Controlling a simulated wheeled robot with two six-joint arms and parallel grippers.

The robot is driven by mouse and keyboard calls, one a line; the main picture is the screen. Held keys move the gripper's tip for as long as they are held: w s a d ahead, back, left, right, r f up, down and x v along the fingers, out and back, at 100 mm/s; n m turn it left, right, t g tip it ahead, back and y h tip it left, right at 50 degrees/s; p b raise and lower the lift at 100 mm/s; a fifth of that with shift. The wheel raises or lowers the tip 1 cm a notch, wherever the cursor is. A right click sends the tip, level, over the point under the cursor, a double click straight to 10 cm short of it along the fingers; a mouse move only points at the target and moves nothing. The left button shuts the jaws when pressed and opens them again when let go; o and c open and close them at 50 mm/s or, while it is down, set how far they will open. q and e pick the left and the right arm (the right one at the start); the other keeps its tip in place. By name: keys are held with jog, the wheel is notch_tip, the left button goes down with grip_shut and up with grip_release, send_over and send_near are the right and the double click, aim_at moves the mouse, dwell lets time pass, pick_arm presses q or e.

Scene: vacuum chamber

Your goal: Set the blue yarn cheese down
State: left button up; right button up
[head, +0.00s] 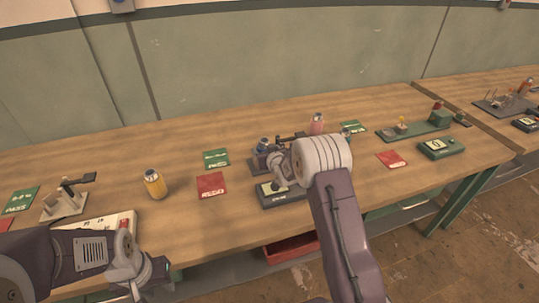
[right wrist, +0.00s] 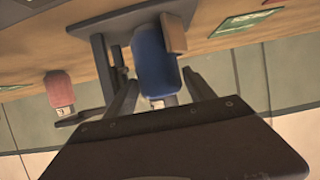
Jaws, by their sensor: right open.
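The blue yarn cheese (right wrist: 154,62) stands between the parted fingers of my right gripper (right wrist: 160,80) in the right wrist view, at a dark stand (right wrist: 100,50). No clear grip on it shows. In the head view only the top of the blue yarn cheese (head: 264,143) shows, beside my right gripper (head: 277,172), whose arm hides part of the stand (head: 258,162). My right gripper is open. My left gripper (head: 150,285) is low at the table's front edge, away from the cheese; its fingers are too unclear to tell their state.
A pink yarn cheese (head: 317,123) stands behind my right arm; a yellow one (head: 155,184) stands at left. A dark device with a display (head: 280,196) lies in front of the stand. Red (head: 211,185) and green (head: 216,158) cards lie left of it. Bare wood separates these.

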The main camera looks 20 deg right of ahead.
jog(key=v, duration=1.1)
jog(key=s+f+g, duration=0.1)
jog(key=s, duration=0.2)
jog(key=s+f+g, duration=0.1)
jog(key=s+g, duration=0.1)
jog(key=s+f+g, duration=0.1)
jog(key=s+f, duration=0.1)
jog(key=s, duration=0.1)
jog(key=shift+s+a+g, duration=0.25)
jog(key=shift+s+g, duration=0.05)
jog(key=shift+g, duration=0.1)
jog(key=s+a+f+g, duration=0.1)
jog(key=s+g, duration=0.3)
jog(key=s, duration=0.6)
jog(key=s+a+f+g, duration=0.1)
jog(key=s+f+g, duration=0.15)
jog(key=s, duration=0.75)
jog(key=shift+m+g, duration=0.3)
jog(key=shift+g, duration=0.25)
jog(key=r+p, duration=0.4)
jog(key=r, duration=0.1)
jog(key=shift+s+r+p, duration=0.25)
jog(key=shift+s+p, duration=0.1)
